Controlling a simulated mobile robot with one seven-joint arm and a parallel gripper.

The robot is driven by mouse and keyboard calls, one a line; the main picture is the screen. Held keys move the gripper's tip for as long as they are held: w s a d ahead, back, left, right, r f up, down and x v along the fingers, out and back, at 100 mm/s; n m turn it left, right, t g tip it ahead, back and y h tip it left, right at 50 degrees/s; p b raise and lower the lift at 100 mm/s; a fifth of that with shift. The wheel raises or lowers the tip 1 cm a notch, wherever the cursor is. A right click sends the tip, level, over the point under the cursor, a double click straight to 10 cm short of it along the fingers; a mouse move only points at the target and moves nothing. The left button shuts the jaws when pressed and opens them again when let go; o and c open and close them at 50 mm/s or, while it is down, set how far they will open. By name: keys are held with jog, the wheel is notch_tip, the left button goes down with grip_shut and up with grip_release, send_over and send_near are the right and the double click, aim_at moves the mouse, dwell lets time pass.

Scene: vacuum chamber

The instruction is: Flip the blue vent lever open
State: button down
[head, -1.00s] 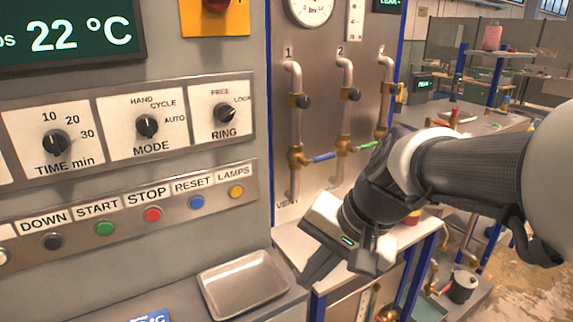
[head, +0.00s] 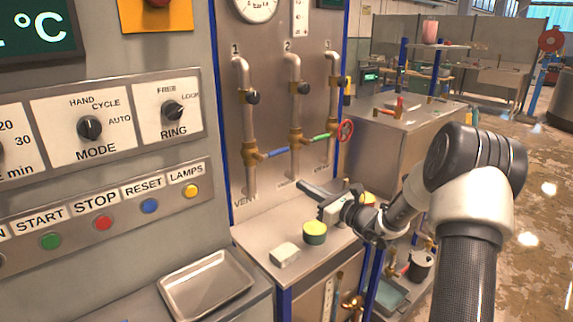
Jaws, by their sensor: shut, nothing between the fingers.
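The blue vent lever (head: 278,152) lies nearly level, pointing right from a brass valve (head: 252,154) low on pipe 1, above the VENT label (head: 244,200). My gripper (head: 302,184) is shut and empty. Its dark fingers point left toward the pipe panel, lower and a little to the right of the blue lever. They look apart from it, but their distance from the panel is hard to judge. A green lever (head: 320,137) sits to the right of the blue one, on the pipe 2 valve.
A red handwheel (head: 346,130) is on the right by pipe 3. Below the gripper, a bench (head: 265,232) holds a green-and-yellow tin (head: 314,234) and a small pale block (head: 285,255). A metal tray (head: 206,286) lies in front. A control panel (head: 100,130) stands on the left.

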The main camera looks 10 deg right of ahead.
aim_at(278, 152)
jog(key=shift+w+d+f+m+t+h, duration=0.15)
jog(key=shift+d+m, duration=0.05)
jog(key=shift+d, duration=0.15)
jog(key=shift+w+d+f+m+t+h, duration=0.1)
jog(key=shift+d+f+m+t+h, duration=0.1)
jog(key=shift+d, duration=0.1)
jog(key=w+a+r, duration=0.4)
jog(key=w+a, duration=0.1)
jog(key=w, duration=0.4)
jog(key=shift+w+a+r+p, duration=0.15)
jog(key=shift+a+r+p, duration=0.1)
jog(key=shift+p, duration=0.15)
